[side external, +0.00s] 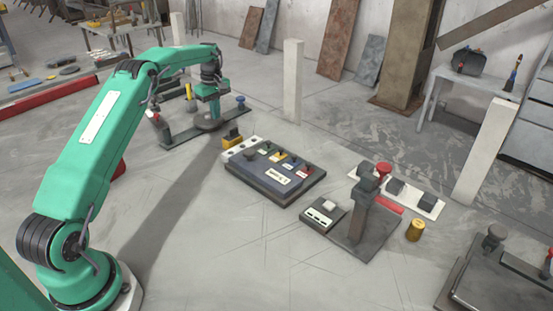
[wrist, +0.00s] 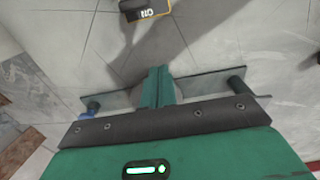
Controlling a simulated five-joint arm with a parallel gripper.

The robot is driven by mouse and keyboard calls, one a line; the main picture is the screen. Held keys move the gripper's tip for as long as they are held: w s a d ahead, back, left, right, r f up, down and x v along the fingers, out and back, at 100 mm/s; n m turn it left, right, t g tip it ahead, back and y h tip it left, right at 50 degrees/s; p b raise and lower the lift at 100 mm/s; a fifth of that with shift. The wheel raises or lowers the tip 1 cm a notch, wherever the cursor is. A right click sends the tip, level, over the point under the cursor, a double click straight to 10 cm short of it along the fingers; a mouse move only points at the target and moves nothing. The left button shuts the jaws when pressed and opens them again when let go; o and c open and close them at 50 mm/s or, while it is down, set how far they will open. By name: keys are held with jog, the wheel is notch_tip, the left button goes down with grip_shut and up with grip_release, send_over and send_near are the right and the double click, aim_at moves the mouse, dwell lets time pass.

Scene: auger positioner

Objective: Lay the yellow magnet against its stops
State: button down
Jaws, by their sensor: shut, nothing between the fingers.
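My gripper (side external: 208,115) is shut and empty, low over a dark base plate (side external: 178,136) at the back. In the wrist view its closed fingers (wrist: 157,75) point at a round disc on that plate, which they partly hide. Whether they touch it I cannot tell. A yellow-and-black block (side external: 233,138), perhaps the yellow magnet, stands on the floor to the right of my gripper, by the white strip. A black block with a yellow edge and a white label (wrist: 145,9) shows at the top of the wrist view, clear of the fingers. I cannot pick out the stops for certain.
The plate carries a blue-topped knob (side external: 240,101) and a yellow post (side external: 190,92). A dark panel with coloured knobs (side external: 276,175) lies at mid-floor. A post fixture (side external: 362,205) and a yellow cylinder (side external: 415,230) stand right. The front floor is clear.

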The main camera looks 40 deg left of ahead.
aim_at(228, 138)
notch_tip(228, 138, down, 9)
jog(key=shift+r, duration=0.15)
jog(key=shift+d+r, duration=0.15)
jog(key=shift+d, duration=1.9)
jog(key=shift+d, duration=0.85)
jog(key=shift+a, duration=0.15)
